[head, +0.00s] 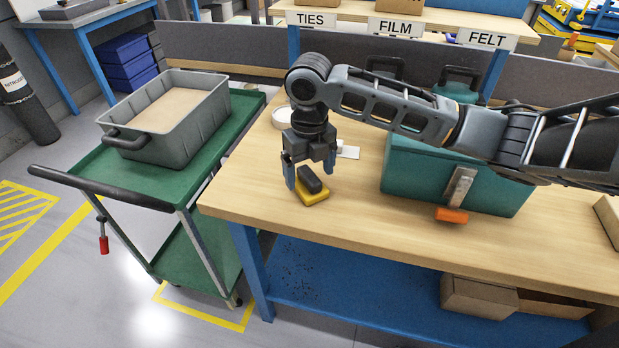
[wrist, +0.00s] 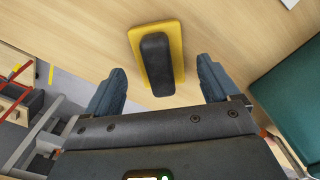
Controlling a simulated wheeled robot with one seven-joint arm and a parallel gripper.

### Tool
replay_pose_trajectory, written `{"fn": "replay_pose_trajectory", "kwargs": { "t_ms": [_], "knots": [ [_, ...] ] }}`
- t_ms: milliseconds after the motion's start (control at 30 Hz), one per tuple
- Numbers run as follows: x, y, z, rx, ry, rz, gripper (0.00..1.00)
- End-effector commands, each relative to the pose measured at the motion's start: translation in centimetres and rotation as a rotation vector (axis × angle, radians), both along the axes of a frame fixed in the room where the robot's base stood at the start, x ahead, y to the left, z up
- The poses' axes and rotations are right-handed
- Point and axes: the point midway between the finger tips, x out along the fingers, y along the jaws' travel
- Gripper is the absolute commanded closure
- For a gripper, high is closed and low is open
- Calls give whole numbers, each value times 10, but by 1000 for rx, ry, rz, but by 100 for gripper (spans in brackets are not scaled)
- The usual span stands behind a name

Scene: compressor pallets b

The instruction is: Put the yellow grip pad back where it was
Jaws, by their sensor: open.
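The yellow grip pad (head: 313,195) lies flat on the wooden bench top, near its left end. It is a yellow plate with a dark raised handle on top. It also shows in the wrist view (wrist: 175,35), lying beyond my fingertips. My gripper (head: 308,176) is open just above the pad, with its blue-grey fingers pointing down. In the wrist view my open fingers (wrist: 160,85) stand to either side of the dark handle's near end, with nothing between them. I cannot tell whether they touch the pad.
A teal case (head: 455,178) with an orange-tipped latch stands right of my gripper on the bench (head: 350,222). A white round item (head: 281,117) and a white card (head: 348,152) lie behind. A green cart (head: 165,182) with a grey bin (head: 170,135) stands left. Labelled shelving is behind.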

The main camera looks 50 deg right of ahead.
Motion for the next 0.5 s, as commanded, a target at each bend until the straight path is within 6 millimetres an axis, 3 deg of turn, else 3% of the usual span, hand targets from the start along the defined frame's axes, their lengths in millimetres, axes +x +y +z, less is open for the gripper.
{"fn": "replay_pose_trajectory", "kwargs": {
  "t_ms": [300, 500],
  "knots": [
    [1, 0, 64, -3, -3, 2, 12],
    [1, 0, 88, 0, -1, 1, 12]
  ]
}}
